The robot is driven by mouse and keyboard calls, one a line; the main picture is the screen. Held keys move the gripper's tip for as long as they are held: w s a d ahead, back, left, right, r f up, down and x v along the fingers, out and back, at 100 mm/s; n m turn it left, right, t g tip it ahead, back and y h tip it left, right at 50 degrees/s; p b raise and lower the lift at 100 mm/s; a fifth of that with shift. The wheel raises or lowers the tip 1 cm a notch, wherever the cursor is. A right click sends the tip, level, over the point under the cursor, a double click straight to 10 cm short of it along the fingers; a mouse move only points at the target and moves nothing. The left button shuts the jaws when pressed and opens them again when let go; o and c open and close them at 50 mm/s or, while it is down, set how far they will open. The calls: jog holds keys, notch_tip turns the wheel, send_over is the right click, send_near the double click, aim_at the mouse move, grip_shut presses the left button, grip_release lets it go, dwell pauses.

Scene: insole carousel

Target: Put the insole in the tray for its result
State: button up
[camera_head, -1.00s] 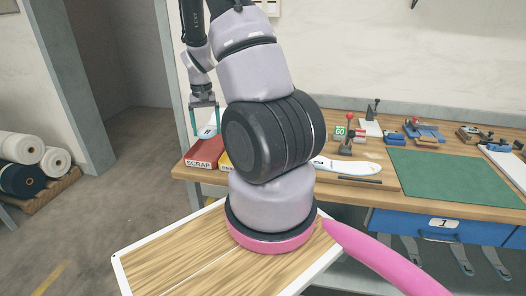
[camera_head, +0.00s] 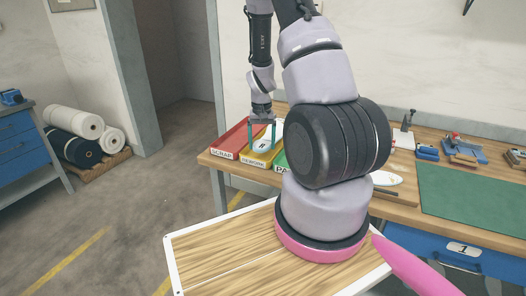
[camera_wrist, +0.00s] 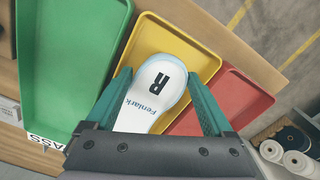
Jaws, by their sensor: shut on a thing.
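My gripper (camera_head: 262,138) is shut on the white insole (camera_wrist: 148,113), with one green finger on each side of it. The insole has a pale blue edge, a black R and the word Fenlark. In the wrist view it hangs above the yellow REWORK tray (camera_wrist: 185,43); I cannot tell its exact height. The green PASS tray (camera_wrist: 62,60) is on the left in that view, the red SCRAP tray (camera_wrist: 238,103) on the right. In the head view the red tray (camera_head: 231,138) shows, and my arm hides much of the green one (camera_head: 280,160).
The trays stand at the left end of the wooden bench (camera_head: 405,197). A green mat (camera_head: 465,195) and small fixtures (camera_head: 465,152) lie to the right. Another white insole (camera_head: 385,178) lies partly behind my arm. Fabric rolls (camera_head: 85,135) lie on a floor pallet.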

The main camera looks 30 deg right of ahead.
aim_at(261, 148)
jog(key=shift+f, duration=1.8)
jog(key=shift+f, duration=0.15)
jog(key=o, duration=1.2)
